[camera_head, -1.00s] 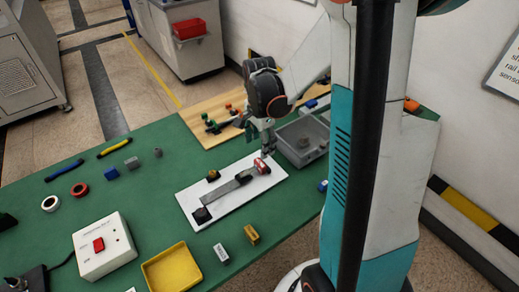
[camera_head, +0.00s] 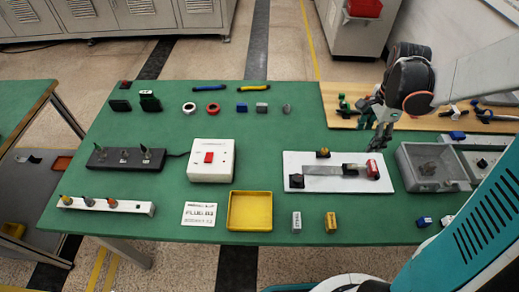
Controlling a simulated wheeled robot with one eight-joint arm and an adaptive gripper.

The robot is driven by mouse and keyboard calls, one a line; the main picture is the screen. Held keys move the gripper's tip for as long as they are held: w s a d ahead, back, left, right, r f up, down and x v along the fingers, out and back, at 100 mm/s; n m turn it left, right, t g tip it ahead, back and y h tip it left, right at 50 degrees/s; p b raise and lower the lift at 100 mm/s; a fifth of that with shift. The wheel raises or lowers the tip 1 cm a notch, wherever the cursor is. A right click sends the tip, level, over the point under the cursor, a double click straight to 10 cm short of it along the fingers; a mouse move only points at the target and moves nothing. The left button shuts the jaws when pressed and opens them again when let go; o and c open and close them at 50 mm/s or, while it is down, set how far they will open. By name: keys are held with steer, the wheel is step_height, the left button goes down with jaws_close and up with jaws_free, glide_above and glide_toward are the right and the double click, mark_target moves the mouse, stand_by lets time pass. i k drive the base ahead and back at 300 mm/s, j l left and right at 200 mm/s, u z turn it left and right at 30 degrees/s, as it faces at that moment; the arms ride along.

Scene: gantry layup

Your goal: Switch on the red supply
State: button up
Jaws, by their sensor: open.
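A white box (camera_head: 211,170) with a red rocker switch (camera_head: 208,157) on top stands left of the middle of the green table. A dark cable runs from its left side to a black strip (camera_head: 126,159) with several upright levers. I cannot tell the switch's position. My gripper (camera_head: 380,143) is open at the right, far from the white box. It hangs above and behind a white board (camera_head: 300,180) carrying a grey strip and a red cylinder (camera_head: 373,169). The gap between its fingertips and the board is hard to judge.
A yellow tray (camera_head: 234,228), a white label card (camera_head: 199,214) and a white rail with coloured knobs (camera_head: 104,206) lie near the front edge. A grey bin (camera_head: 408,176) stands right of the board. Tape rolls and small blocks lie behind. Green table around the white box is clear.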

mark_target(209, 158)
steer(key=u, duration=1.1)
